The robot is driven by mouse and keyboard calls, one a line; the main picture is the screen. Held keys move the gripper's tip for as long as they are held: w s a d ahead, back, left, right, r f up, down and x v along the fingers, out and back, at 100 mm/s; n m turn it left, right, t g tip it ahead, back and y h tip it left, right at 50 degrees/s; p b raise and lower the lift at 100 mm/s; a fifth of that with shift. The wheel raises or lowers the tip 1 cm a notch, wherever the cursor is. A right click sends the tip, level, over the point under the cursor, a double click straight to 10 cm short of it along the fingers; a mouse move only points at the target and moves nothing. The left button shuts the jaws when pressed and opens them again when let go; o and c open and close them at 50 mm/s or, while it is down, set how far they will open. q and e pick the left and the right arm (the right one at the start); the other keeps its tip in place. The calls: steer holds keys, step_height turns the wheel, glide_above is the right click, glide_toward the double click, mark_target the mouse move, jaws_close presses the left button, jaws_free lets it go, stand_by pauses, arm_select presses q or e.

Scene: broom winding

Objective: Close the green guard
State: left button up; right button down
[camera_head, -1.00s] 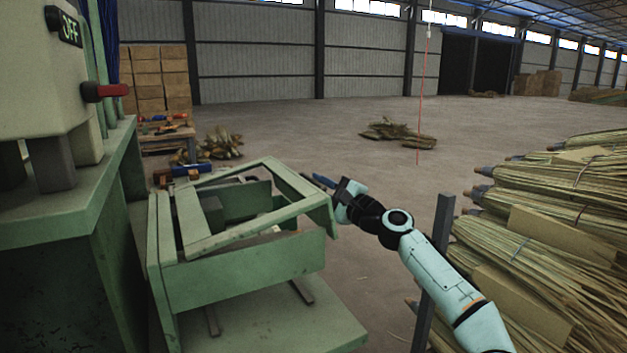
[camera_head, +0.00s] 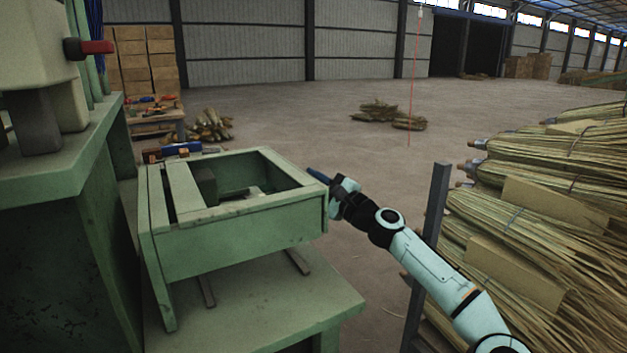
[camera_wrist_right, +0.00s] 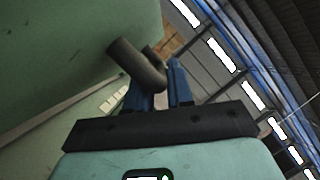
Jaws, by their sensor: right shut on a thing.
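The green guard (camera_head: 285,166) is a frame with open gaps, lying about level on top of the green box-like housing (camera_head: 235,245) in the head view. Its right end also shows as a green surface in the wrist view (camera_wrist_right: 85,35). A dark bent handle (camera_wrist_right: 132,62) sticks out from it. My right gripper (camera_wrist_right: 160,88), with blue fingers, is shut around this handle; in the head view it is at the guard's right end (camera_head: 319,177). The handle is mostly hidden there. My left gripper is not in view.
A green machine with a red lever (camera_head: 97,47) stands at the left. A grey post (camera_head: 432,240) and stacked broom bundles (camera_head: 540,220) are at the right, close to my right arm. A green table (camera_head: 250,310) carries the housing. The floor behind is mostly open.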

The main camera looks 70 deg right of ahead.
steer(key=shift+w+a+f, duration=0.15)
steer(key=shift+w+f, duration=0.1)
steer(key=shift+f, duration=0.35)
steer(key=c, duration=1.1)
jaws_free()
steer(key=shift+s, duration=0.1)
steer(key=shift+r, duration=0.15)
steer(key=shift+s, duration=0.15)
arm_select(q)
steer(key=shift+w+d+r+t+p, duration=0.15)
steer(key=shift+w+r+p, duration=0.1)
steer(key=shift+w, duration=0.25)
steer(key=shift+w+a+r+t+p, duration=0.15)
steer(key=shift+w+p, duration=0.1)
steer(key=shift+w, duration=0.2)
arm_select(e)
steer(key=v, duration=1.3)
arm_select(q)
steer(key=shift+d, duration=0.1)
